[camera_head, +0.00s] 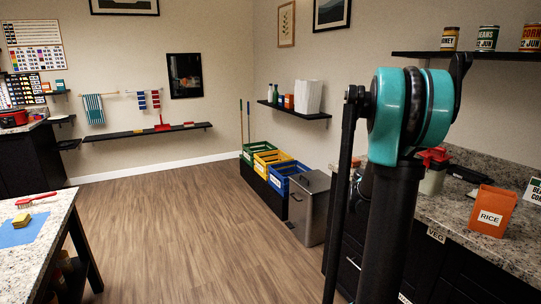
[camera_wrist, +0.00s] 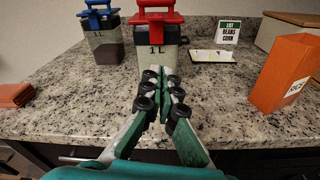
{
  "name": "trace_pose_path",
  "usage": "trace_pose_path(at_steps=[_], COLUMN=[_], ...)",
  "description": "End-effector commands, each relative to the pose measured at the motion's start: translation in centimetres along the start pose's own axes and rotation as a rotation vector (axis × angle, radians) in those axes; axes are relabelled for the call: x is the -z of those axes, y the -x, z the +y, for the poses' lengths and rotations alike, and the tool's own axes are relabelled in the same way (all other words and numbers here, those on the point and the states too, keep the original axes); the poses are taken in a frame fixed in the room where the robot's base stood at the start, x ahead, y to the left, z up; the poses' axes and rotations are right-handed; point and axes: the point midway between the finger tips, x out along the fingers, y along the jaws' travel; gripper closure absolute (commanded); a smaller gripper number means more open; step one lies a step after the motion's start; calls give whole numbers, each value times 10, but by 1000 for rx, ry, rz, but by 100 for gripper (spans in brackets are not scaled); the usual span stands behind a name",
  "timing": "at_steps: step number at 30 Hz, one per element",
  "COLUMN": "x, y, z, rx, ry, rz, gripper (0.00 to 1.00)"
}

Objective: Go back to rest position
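My gripper (camera_wrist: 159,76) shows in the wrist view with its green-and-grey fingers converging and the tips together, nothing seen between them. It is over the granite counter (camera_wrist: 85,115), in front of a clear 1L container with a red lid (camera_wrist: 156,58). I cannot tell if the tips touch the container. In the head view my raised arm, with a teal joint, covers part of the counter, and my gripper cannot be made out there. The red-lidded container (camera_head: 432,180) shows partly behind the arm.
A blue-lidded container (camera_wrist: 103,48) stands left of the red-lidded one. An orange rice packet (camera_wrist: 283,72) stands at right, near a list sign (camera_wrist: 228,32). Orange squares (camera_wrist: 15,94) lie at left. Crates (camera_head: 265,160) and a grey bin (camera_head: 309,208) line the wall; the wooden floor (camera_head: 185,230) is clear.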

Motion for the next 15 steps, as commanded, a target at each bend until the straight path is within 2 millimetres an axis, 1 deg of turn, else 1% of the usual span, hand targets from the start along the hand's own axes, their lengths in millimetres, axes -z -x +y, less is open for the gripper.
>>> trace_pose_path(at_steps=[1,2,3,5,6,8,9,11,12,14,15], x=[10,19,31,52,67,89,105,127,142,162,175], y=[20,32,50,79,100,131,153,187,210,245,268], z=[-6,-11,-17,-28,-35,-45,-52,-62,-69,-79,-85], rx=[9,21,42,88,126,193,248,339,406,516,594], ry=[-121,-208,-331,-516,-636,-806,-916,-1068,-1159,-1286,-1362], rz=[56,97,155,247,309,400,462,549,603,680,728], gripper=[100,100,100,100,100,100,100,100,100,100,100])
